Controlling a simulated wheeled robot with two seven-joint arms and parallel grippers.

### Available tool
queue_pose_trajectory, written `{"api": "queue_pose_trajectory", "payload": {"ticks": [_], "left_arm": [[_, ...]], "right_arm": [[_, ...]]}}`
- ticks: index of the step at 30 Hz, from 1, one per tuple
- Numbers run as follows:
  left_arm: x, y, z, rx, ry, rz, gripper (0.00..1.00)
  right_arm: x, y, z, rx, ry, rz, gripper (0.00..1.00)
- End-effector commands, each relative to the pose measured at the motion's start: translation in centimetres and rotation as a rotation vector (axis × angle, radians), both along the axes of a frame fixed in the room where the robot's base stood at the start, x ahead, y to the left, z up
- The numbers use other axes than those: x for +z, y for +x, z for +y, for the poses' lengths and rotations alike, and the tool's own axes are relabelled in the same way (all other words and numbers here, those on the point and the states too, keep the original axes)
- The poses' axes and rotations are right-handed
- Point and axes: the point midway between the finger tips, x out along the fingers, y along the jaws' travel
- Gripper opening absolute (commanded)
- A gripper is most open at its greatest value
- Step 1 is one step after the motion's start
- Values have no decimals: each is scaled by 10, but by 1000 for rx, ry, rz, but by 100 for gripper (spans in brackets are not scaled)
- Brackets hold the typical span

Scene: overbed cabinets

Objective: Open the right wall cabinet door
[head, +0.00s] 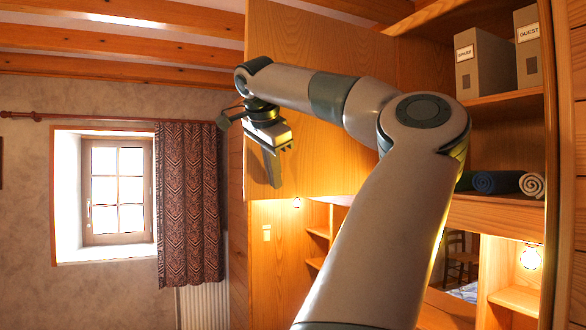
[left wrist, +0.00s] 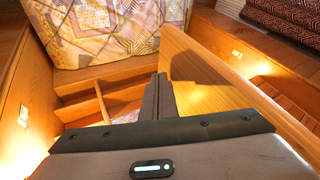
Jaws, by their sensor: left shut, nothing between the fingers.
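A broad wooden door panel (head: 318,150) stands at the middle of the head view, its lower edge above the lit niche. To its right the cabinet interior (head: 490,125) is exposed, with shelves holding boxes and rolled towels. My left gripper (head: 273,184) is shut and empty, fingers pointing down in front of the panel near its left edge. In the left wrist view the gripper (left wrist: 161,80) is beside a wooden panel (left wrist: 215,85) that slants to the lower right. I cannot tell whether they touch. My left arm hides part of the cabinet. My right gripper is out of view.
Grey boxes (head: 485,65) stand on the upper shelf and rolled towels (head: 500,183) lie lower. A small lamp (head: 530,258) lights the niche below. A curtained window (head: 115,190) is at the left. The left wrist view shows a patterned quilt (left wrist: 100,30) and open shelves (left wrist: 105,85).

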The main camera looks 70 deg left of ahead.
Motion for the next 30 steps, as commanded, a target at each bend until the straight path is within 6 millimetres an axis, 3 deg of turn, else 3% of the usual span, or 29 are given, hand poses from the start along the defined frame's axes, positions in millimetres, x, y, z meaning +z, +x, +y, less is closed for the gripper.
{"api": "queue_pose_trajectory", "payload": {"ticks": [3,9,30], "left_arm": [[2,-4,14,-32,-1,-1,0],[0,-5,23,-54,0,0,0],[0,-9,13,-53,1,-1,0]], "right_arm": [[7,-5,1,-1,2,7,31],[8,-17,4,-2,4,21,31],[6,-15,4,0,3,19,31]]}}
